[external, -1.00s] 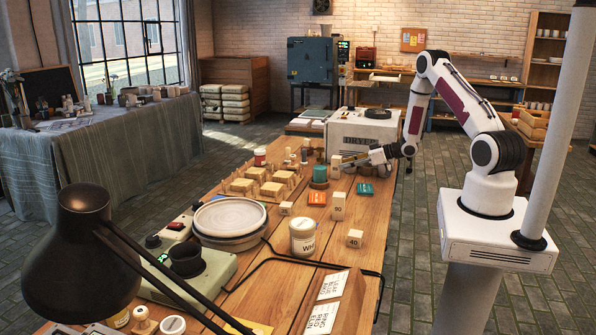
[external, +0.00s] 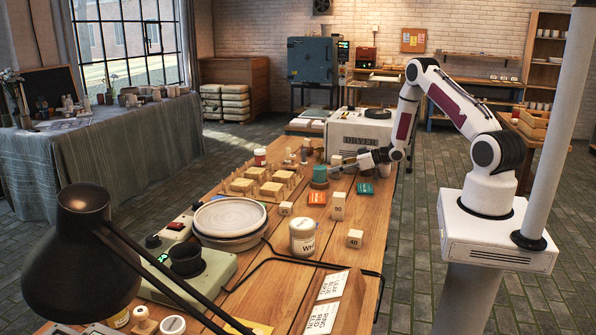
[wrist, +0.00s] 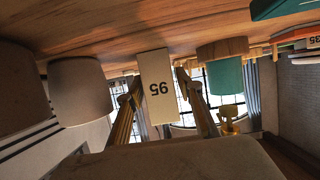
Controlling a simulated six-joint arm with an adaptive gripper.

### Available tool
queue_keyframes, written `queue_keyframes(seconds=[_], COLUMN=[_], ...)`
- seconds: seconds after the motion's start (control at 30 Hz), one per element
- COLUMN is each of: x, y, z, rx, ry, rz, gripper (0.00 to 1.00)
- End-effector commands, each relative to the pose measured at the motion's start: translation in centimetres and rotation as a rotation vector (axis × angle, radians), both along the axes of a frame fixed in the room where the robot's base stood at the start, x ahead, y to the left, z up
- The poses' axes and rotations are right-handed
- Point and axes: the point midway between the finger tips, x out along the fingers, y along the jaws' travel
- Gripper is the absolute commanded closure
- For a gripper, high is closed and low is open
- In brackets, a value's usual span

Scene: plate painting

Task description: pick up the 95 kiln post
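The 95 kiln post (wrist: 158,85) is a pale block with its number upside down in the wrist view, where the tabletop is at the top. It also shows in the external view (external: 336,160), partly hidden by my gripper. My gripper (wrist: 157,88) is open, with one finger on each side of the post and a small gap beside each. It also shows in the external view (external: 342,168), low over the table. I cannot tell how deep the post sits between the fingers.
A teal cylinder on a wooden base (wrist: 226,75) stands close beside the post. Grey cylinders (wrist: 82,90) stand on the other side. Posts marked 90 (external: 338,207) and 40 (external: 355,238) stand nearer the camera. The white dryer (external: 360,135) is behind.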

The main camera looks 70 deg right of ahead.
Motion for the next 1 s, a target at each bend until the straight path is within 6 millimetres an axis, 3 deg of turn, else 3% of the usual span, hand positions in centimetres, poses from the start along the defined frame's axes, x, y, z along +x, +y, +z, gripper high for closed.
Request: queue_keyframes(seconds=[0.47, 0.6, 1.0], x=[0.0, -0.01, 0.02], y=[-0.03, -0.03, -0.06], z=[0.01, 0.01, 0.22], rx=[0.0, 0.0, -0.001], ry=[0.0, 0.0, -0.002], rz=[0.0, 0.0, -0.001], gripper=[0.64, 1.0, 1.0])
